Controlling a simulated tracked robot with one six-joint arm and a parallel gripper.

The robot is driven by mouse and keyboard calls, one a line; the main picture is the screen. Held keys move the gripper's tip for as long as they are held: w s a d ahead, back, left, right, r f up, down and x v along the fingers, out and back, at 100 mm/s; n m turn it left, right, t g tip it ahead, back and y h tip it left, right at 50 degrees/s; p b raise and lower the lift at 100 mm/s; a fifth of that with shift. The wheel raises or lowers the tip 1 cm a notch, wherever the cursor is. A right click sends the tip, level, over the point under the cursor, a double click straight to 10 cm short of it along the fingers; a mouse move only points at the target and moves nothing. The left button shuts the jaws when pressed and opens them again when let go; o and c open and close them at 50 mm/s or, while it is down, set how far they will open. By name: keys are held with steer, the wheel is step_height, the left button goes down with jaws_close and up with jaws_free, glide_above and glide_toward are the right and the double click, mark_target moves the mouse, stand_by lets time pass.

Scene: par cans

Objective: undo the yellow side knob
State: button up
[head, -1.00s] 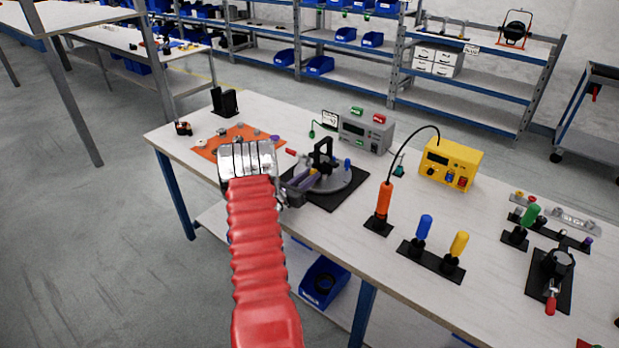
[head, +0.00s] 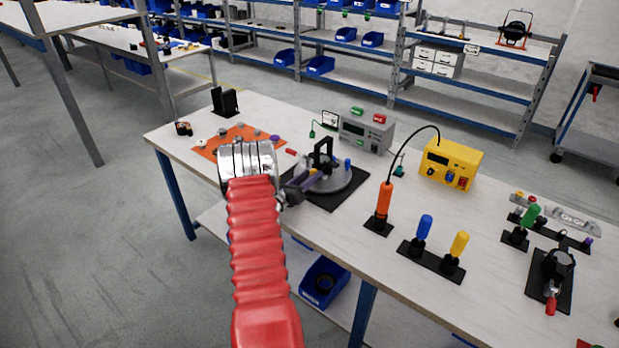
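A round grey fixture (head: 340,184) with a black upright bracket (head: 323,154) sits on a black mat (head: 345,199) on the workbench. A small yellow spot (head: 313,171) shows on the fixture's left side, at the tip of my gripper; it looks like the yellow side knob, mostly hidden. A blue knob (head: 347,164) stands on the fixture's right side. My gripper (head: 303,183) reaches in from the left, with its dark fingers pointing at the yellow spot. Whether the fingers touch or grip the knob is too small to tell. My red-sleeved arm hides the bench's front left.
A grey power supply (head: 366,132) stands behind the fixture. An orange-handled tool (head: 384,201) stands upright to the right, with blue (head: 424,228) and yellow (head: 459,244) handled tools beyond it. An orange mat (head: 232,137) with small parts lies left.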

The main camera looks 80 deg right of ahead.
steer(key=shift+a, duration=0.1)
steer(key=v, duration=1.3)
steer(key=shift+w+a, duration=0.2)
steer(key=shift+a, duration=0.05)
steer(key=m, duration=0.5)
steer(key=shift+s, duration=0.1)
stand_by(0.4)
steer(key=x, duration=1.3)
steer(key=shift+s+d, duration=0.15)
steer(key=shift+d, duration=0.15)
steer(key=shift+c, duration=0.4)
